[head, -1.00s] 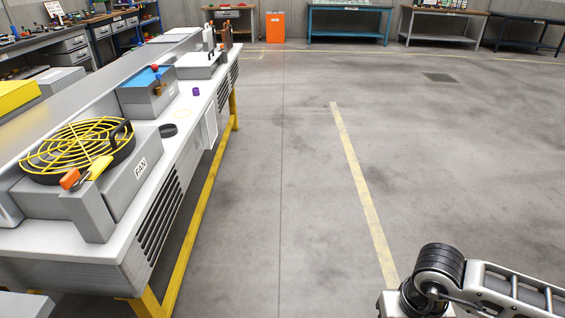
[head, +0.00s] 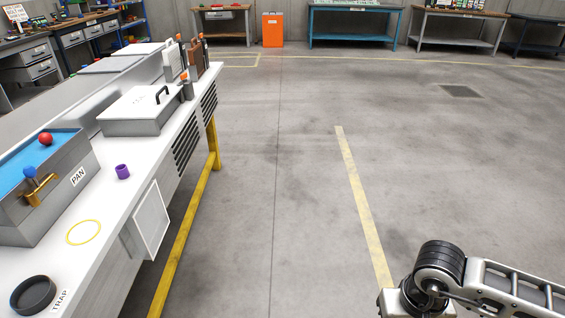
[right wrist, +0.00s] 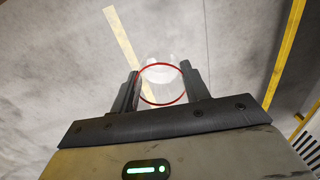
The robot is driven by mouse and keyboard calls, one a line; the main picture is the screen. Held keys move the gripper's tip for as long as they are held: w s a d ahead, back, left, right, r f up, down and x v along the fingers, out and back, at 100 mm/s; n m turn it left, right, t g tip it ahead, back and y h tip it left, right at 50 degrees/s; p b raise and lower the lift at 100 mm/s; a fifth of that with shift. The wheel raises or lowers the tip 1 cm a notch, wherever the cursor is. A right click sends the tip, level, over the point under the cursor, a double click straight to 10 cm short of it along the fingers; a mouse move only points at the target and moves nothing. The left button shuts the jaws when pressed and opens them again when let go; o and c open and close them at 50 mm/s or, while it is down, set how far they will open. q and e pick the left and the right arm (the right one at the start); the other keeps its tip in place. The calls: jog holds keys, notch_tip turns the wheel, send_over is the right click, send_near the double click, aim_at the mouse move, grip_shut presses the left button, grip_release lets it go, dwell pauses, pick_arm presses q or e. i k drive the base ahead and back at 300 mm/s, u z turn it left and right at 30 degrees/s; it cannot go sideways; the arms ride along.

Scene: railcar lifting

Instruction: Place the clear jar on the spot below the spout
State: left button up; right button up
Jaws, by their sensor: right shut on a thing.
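The clear jar (right wrist: 161,75) is in the right wrist view, see-through with a red ring at its rim. My right gripper (right wrist: 161,88) is shut on the jar, one dark finger on each side, above the floor. In the head view only my right arm shows at the lower right; its gripper and the jar are out of that view. A brass spout (head: 40,188) with a blue knob is on the front of the box labelled PAN (head: 62,190). A yellow ring outline (head: 84,232) lies on the bench top in front of it. My left gripper is not in view.
The white bench (head: 115,205) runs along the left on yellow legs. A black ring (head: 33,294) by the TRAP label, a purple cup (head: 122,171) and a lidded box (head: 140,110) are on it. An open panel (head: 151,220) juts from its side. The floor right is clear.

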aim_at(84, 232)
jog(key=i, duration=1.95)
jog(key=u, duration=3.6)
